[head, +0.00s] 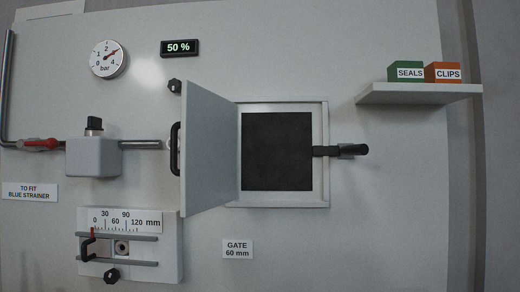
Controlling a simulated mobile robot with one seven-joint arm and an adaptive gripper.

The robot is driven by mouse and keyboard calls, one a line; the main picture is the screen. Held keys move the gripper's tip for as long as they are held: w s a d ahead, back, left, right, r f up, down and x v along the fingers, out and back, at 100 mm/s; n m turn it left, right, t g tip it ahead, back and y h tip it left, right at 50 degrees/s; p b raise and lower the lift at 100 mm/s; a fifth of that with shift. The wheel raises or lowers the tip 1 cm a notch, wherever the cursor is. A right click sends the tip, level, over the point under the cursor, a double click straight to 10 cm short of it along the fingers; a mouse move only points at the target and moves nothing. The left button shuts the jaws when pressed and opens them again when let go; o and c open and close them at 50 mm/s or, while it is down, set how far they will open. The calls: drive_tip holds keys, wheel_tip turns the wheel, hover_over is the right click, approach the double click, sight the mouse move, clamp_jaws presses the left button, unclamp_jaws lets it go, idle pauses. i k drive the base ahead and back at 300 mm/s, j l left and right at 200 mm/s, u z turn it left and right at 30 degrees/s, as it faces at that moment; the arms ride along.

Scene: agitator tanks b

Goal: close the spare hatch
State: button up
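The hatch door (209,150) is a pale grey panel in the head view, standing open. It is hinged at the left side of its square frame (325,180) and swung out toward me and to the left. A black handle (175,148) sits at its free edge. The opening (276,151) shows dark inside. A dark latch lever (345,151) lies horizontally at the frame's right side, and its inner end reaches the edge of the opening. No label naming the hatch is visible. My gripper is not in view.
A shelf (420,93) with green SEALS and orange CLIPS boxes juts out at upper right. A slide gate with scale (120,245) is below left. A gauge (109,59) hangs above.

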sight(207, 125)
drive_tip(key=j+z, duration=0.25)
drive_tip(key=k+j+z, duration=0.25)
drive_tip(key=j, duration=0.2)
drive_tip(key=j+z, duration=0.25)
drive_tip(key=k+j, duration=0.15)
drive_tip(key=j, duration=0.25)
drive_tip(key=k+j+z, duration=0.15)
drive_tip(key=j, duration=0.2)
drive_tip(key=k+j, duration=0.25)
drive_tip(key=j, duration=0.15)
drive_tip(key=k+j, duration=0.15)
drive_tip(key=j, duration=0.2)
drive_tip(key=k+j+z, duration=0.1)
drive_tip(key=j, duration=0.25)
drive_tip(key=i+j+u, duration=0.35)
drive_tip(key=k+j, duration=0.1)
